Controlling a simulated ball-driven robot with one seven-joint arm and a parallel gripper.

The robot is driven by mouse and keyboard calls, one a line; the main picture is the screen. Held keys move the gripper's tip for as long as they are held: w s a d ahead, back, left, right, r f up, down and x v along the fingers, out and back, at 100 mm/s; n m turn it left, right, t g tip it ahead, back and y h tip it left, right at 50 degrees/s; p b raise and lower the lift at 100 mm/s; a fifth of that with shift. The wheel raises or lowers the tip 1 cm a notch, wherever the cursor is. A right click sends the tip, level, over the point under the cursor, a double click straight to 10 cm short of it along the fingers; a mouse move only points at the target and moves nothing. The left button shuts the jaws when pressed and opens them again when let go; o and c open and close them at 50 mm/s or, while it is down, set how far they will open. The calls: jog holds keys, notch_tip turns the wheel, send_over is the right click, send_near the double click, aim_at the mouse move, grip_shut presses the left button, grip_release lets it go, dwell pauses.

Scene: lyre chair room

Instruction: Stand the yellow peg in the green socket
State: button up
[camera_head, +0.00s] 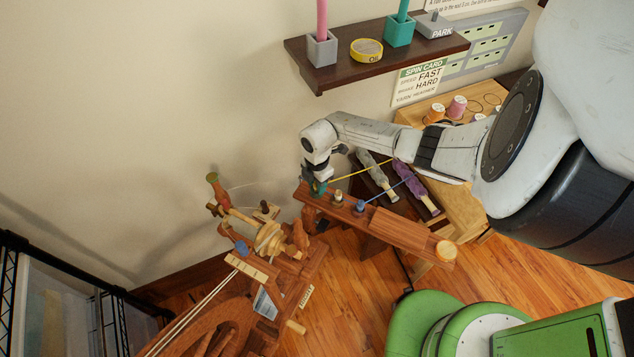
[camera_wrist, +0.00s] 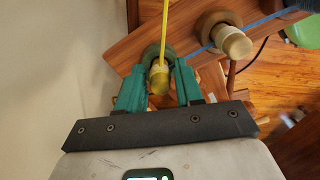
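In the wrist view, the yellow peg (camera_wrist: 159,80) shows its pale rounded end between the two teal fingers of my gripper (camera_wrist: 162,78). In the head view my gripper (camera_head: 318,186) points down at the left end of the wooden rail (camera_head: 400,230) and hides the peg there.
A wooden spinning wheel (camera_head: 265,240) is close left. A wall shelf (camera_head: 345,74) holds a grey holder (camera_head: 321,50) and a teal holder (camera_head: 399,33).

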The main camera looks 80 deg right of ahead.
jog(key=shift+o, duration=1.1)
jog(key=shift+r+p, duration=0.8)
jog(key=shift+r, duration=2.95)
